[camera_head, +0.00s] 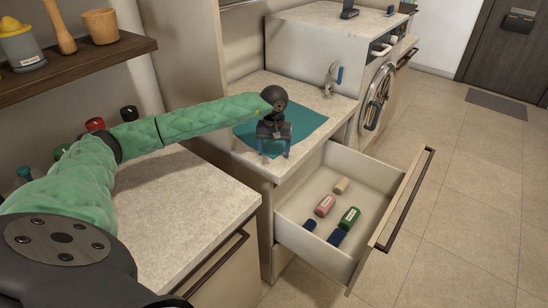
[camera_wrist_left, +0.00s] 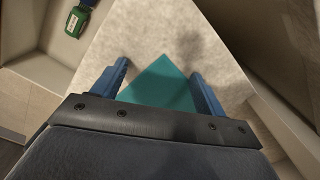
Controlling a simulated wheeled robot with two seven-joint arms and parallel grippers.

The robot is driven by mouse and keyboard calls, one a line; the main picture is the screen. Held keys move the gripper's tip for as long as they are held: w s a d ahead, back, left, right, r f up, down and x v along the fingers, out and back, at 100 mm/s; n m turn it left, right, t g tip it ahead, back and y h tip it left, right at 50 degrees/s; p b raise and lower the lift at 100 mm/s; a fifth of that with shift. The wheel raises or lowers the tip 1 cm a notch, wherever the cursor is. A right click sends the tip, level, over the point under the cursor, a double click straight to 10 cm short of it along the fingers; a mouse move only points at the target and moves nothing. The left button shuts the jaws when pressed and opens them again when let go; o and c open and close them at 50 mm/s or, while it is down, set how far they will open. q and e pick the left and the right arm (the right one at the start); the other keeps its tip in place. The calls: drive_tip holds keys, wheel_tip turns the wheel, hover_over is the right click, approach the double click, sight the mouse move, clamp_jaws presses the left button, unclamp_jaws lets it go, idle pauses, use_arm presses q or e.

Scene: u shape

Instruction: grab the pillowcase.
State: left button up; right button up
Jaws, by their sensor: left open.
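The pillowcase appears as a flat teal cloth (camera_head: 305,122) lying on the counter beside the open drawer in the head view. My left gripper (camera_head: 272,152) is over its near edge, pointing down. In the left wrist view, a corner of the teal cloth (camera_wrist_left: 160,82) shows between the two blue fingers of the left gripper (camera_wrist_left: 160,84). The fingers are apart with nothing clamped between them. Whether the fingertips touch the cloth or counter I cannot tell. My arm hides part of the cloth. My right gripper is not in view.
An open drawer (camera_head: 290,222) with several small bottles sticks out below the counter. A washing machine (camera_head: 376,98) stands behind. A wooden shelf (camera_head: 75,70) with containers is at upper left. The near counter (camera_head: 185,205) is largely clear, and floor is free at right.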

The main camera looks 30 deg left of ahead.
use_arm(q)
drive_tip(key=shift+f, duration=0.1)
clamp_jaws()
idle(0.8)
wheel_tip(320, 180, up, 12)
drive_tip(key=p, duration=0.2)
drive_tip(key=shift+p, duration=0.3)
